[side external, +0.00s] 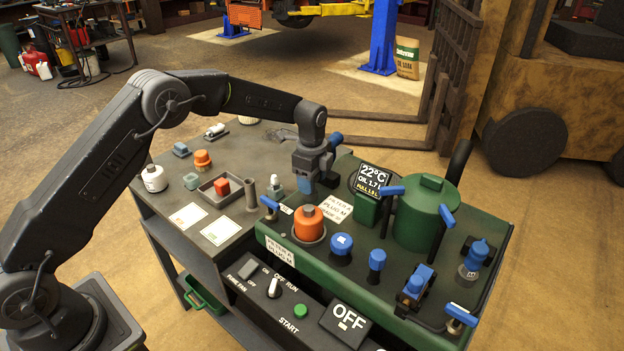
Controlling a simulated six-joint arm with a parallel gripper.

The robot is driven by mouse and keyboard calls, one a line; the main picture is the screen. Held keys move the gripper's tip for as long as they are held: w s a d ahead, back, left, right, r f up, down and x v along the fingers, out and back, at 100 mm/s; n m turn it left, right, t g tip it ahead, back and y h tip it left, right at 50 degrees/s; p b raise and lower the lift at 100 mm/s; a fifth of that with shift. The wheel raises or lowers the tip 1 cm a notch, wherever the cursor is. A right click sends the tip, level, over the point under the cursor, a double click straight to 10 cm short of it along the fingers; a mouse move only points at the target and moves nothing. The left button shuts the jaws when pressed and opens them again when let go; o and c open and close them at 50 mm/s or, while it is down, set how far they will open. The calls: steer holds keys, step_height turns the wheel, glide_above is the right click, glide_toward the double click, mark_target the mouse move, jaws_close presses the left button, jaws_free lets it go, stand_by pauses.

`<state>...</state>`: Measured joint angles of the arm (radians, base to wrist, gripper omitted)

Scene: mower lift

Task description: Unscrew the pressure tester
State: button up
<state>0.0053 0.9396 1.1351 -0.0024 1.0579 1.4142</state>
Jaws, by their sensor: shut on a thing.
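My gripper (309,186) hangs pointing down over the back left edge of the green machine (276,240), above and behind the orange cylinder. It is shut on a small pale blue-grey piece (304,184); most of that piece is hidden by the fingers. I cannot tell whether it is the pressure tester or whether it touches the machine. The orange cylinder (308,222) stands upright in a round seat. Blue caps (341,244) and (376,259) sit to its right. A blue-topped fitting (474,258) stands farther right.
The grey bench (165,207) at left holds a white bottle (153,178), an orange knob-like part (202,159) and a tray (205,190) with a red block. A green tank (425,212) and a display (372,181) stand near the gripper. The front panel sign (348,317) reads OFF.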

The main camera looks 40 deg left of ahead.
steer(key=shift+s+a+f+n, duration=0.15)
steer(key=shift+a+n, duration=0.15)
steer(key=shift+n, duration=0.4)
steer(key=n, duration=0.5)
steer(key=shift+a, duration=0.1)
steer(key=shift+n, duration=0.6)
steer(key=n, duration=0.4)
steer(key=shift+w+a, duration=0.1)
steer(key=shift+w, duration=0.1)
steer(key=shift+n, duration=1.2)
